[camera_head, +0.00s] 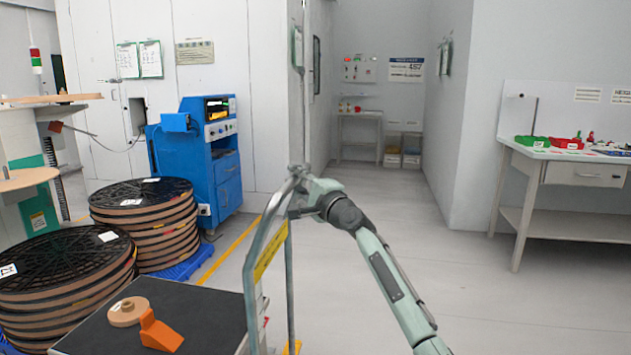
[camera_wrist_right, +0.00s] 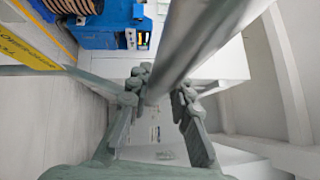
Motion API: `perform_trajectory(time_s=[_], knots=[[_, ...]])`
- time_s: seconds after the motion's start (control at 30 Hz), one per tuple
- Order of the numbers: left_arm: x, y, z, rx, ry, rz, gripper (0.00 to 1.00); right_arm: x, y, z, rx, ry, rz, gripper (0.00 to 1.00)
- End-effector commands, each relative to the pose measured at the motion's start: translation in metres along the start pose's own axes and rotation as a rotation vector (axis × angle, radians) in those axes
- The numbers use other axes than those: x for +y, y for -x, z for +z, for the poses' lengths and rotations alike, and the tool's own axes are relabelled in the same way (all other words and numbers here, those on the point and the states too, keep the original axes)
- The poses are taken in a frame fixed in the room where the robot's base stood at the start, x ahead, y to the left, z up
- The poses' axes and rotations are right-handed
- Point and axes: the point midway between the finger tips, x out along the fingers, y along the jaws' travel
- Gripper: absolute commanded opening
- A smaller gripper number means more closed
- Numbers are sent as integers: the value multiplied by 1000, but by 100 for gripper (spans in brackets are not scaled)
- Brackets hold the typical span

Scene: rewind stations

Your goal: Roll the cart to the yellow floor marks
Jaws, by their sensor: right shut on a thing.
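The cart has a dark flat deck (camera_head: 205,312) at the lower left and an upright grey tube handle (camera_head: 255,270) with a yellow label plate. My right gripper (camera_head: 300,187) is shut on the top of the handle. In the right wrist view the grey handle tube (camera_wrist_right: 190,45) runs between the fingers of my right gripper (camera_wrist_right: 160,88). On the deck lie a tan disc (camera_head: 128,311) and an orange wedge-shaped piece (camera_head: 160,332). A yellow floor line (camera_head: 228,252) runs behind the cart; a small yellow patch (camera_head: 292,347) shows by the handle's foot. My left gripper is out of view.
Stacked black-and-tan reels (camera_head: 145,225) stand on blue pallets left of the cart. A blue machine cabinet (camera_head: 215,160) stands behind them. A white workbench (camera_head: 560,160) is at the right. The grey floor (camera_head: 400,240) in the middle, leading to a back alcove, is clear.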

Motion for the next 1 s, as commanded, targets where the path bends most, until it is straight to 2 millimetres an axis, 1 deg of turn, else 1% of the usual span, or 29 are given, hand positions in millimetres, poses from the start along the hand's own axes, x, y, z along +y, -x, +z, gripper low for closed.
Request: perform_trajectory(time_s=[0.03, 0.23, 0.63, 0.67, 0.8, 0.83, 1.0], knots=[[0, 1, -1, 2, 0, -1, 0, 4, -4, 4, -1, -1, 4, 0], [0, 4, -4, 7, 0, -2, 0, 7, -12, 11, 2, -2, 4, 0], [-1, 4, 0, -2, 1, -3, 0, 8, -13, 12, 2, -1, 5, 0], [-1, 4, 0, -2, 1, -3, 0, 8, -13, 12, 2, -1, 5, 21], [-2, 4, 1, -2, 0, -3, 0, 7, -13, 12, 3, -1, 4, 39], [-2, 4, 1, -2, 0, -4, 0, 7, -13, 12, 3, -1, 4, 42], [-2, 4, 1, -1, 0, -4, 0, 6, -13, 12, 3, -1, 2, 42]])
